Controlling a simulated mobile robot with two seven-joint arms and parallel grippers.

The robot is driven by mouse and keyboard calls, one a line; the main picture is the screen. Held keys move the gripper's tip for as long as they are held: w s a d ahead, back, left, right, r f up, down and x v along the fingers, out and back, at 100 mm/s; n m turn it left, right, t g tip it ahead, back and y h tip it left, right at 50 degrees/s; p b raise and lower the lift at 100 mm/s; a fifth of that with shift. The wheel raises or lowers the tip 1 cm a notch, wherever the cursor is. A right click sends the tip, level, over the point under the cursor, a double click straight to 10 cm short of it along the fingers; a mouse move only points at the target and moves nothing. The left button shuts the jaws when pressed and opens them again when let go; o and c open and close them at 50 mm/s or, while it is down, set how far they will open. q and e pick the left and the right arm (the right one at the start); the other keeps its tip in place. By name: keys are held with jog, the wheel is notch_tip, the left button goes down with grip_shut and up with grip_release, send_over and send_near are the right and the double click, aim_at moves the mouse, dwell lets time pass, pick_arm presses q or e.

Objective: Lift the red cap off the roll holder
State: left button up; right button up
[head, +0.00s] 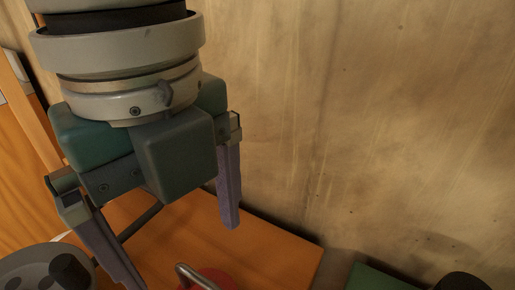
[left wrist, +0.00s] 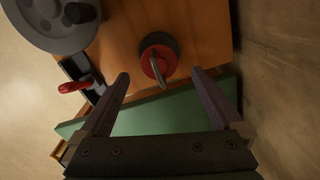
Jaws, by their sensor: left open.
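The red cap (left wrist: 158,62) sits on a dark round piece (left wrist: 170,43), which looks like the roll holder, on an orange wooden top (left wrist: 205,35). A bent metal handle (left wrist: 158,70) rises from the cap. In the head view only part of the red cap (head: 222,279) and its handle (head: 195,274) shows at the bottom edge. My left gripper (head: 184,256) is open and empty. In the left wrist view its fingertips (left wrist: 160,75) lie on either side of the cap in the picture, apart from it. My right gripper is not in view.
A grey round device (left wrist: 55,15) with a dark knob stands left of the cap in the left wrist view. A red-handled item (left wrist: 74,87) lies by a black block. A green panel (left wrist: 165,118) runs along the top's edge. A stained wall (head: 390,110) rises behind.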

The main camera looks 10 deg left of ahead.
aim_at(195, 274)
pick_arm(q)
jog(key=f, duration=0.4)
jog(key=f+b, duration=0.1)
jog(key=f, duration=0.2)
jog(key=shift+s+d+f, duration=0.1)
jog(key=shift+s+d, duration=0.15)
jog(key=shift+s, duration=0.15)
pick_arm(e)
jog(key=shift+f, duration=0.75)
pick_arm(q)
jog(key=c, duration=1.2)
jog(key=shift+o, duration=0.2)
